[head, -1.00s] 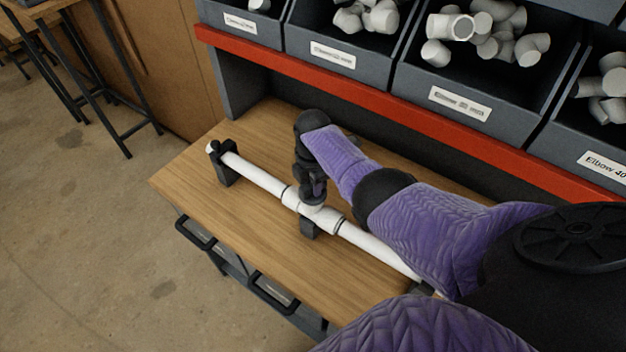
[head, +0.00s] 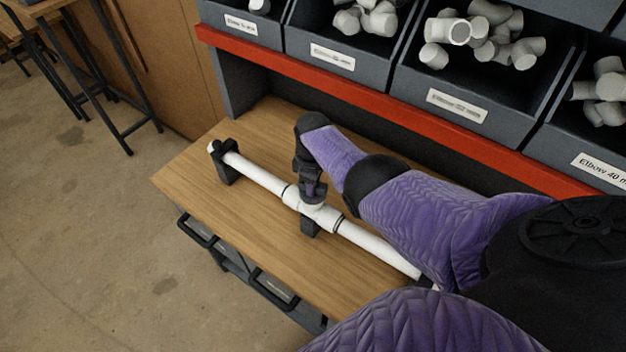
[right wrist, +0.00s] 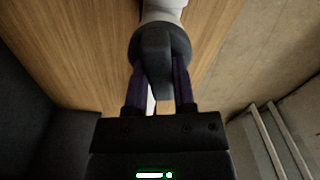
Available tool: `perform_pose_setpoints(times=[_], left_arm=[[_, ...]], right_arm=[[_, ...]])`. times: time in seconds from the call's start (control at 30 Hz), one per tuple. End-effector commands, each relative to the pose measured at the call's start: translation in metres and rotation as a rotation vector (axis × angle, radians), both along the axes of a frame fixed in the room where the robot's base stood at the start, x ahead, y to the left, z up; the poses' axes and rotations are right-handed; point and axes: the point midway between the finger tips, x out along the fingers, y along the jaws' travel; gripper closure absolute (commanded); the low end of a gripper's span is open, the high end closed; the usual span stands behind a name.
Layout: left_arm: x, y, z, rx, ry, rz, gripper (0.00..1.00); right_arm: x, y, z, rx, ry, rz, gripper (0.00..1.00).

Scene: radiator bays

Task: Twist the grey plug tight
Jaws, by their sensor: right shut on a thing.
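The grey plug (right wrist: 158,50) shows in the right wrist view as a dark round cap with a raised grip bar, seated at the end of a white fitting (right wrist: 164,8). My right gripper (right wrist: 160,85) has its two fingers on either side of the bar and is shut on it. In the head view my right gripper (head: 312,192) is at the tee fitting in the middle of the white pipe (head: 258,176); the plug is mostly hidden there by the gripper. My left gripper is not in view.
The pipe lies in black clamps (head: 227,165) on a wooden bench (head: 205,192). Behind it are a red rail (head: 330,82) and grey bins (head: 466,108) of white fittings. The bench's left part is clear.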

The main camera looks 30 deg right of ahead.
Motion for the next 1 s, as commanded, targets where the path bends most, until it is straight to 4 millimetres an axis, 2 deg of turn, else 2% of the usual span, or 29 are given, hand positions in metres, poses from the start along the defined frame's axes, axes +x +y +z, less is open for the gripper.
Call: perform_pose_setpoints(times=[0.43,1.0], left_arm=[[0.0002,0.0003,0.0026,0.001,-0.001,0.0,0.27],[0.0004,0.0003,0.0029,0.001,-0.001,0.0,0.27]], right_arm=[[0.0009,0.0001,0.001,0.0,-0.003,-0.249,1.0],[0.001,-0.0001,0.0009,0.0,-0.003,-0.305,1.0]])
